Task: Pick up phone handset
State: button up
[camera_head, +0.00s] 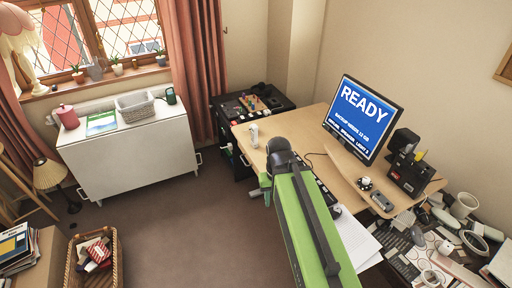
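A small upright dark handset-like object with a greenish face (170,95) stands at the right end of the white cabinet top, by the window; it looks like the phone handset, but it is too small to be sure. A grey oblong device (382,201) lies on the right part of the desk; I cannot tell whether it is a phone. My green arm reaches up from the bottom over the desk's front edge and ends in a dark rounded joint. No gripper fingers show. My arm is well to the right of the cabinet and hides part of the desk and keyboard.
The white cabinet (130,160) also bears a basket (136,107), a pink pot (67,117) and a green-covered booklet (101,123). The wooden desk (290,125) holds a monitor (362,118) and a white can-like object (253,135). Carpet (180,230) between them is clear.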

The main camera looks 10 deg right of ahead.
aim_at(254, 129)
jog(key=u, duration=1.05)
jog(key=i, duration=3.25)
jog(key=z, duration=1.1)
